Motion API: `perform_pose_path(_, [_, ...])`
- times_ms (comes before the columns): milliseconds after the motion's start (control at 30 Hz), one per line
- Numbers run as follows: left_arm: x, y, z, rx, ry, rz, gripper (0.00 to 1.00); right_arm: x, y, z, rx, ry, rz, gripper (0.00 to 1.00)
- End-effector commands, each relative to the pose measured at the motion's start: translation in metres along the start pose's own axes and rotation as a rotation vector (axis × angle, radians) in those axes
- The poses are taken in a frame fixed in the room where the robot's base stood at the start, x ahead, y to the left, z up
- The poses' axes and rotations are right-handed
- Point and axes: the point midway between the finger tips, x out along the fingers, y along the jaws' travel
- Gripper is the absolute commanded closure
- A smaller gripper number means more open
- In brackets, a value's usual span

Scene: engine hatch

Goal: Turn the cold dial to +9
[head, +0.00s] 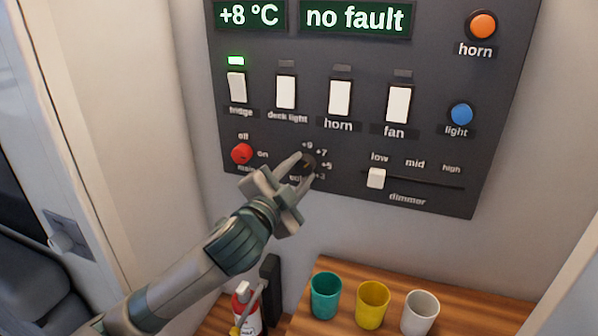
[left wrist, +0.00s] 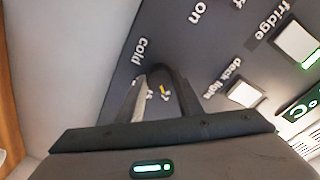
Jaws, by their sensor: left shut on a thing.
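The cold dial (head: 309,163) is a small dark knob low on the grey wall panel, with marks +9, +7, +5 and +3 around it. It also shows in the left wrist view (left wrist: 159,72), with a small yellow mark on it. My left gripper (head: 303,170) is shut on the dial, one finger on each side. In the left wrist view its fingers (left wrist: 163,88) flank the knob. They hide part of the scale, and I cannot tell exactly which mark the pointer faces. The temperature display (head: 249,15) reads +8 °C. My right gripper is not in view.
A red rotary switch (head: 241,153) sits left of the dial and the dimmer slider (head: 376,178) right of it. Switches, including the lit fridge one (head: 237,87), are above. Teal (head: 326,296), yellow (head: 372,305) and white (head: 419,313) cups stand on a wooden counter below.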

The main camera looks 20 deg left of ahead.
Motion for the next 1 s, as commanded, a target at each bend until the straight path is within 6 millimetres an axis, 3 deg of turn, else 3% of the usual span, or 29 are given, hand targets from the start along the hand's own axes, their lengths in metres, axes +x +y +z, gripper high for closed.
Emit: perform_pose_path(1000, [0.000, 0.002, 0.000, -0.700, 0.030, -0.047, 0.89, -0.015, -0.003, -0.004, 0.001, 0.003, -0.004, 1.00])
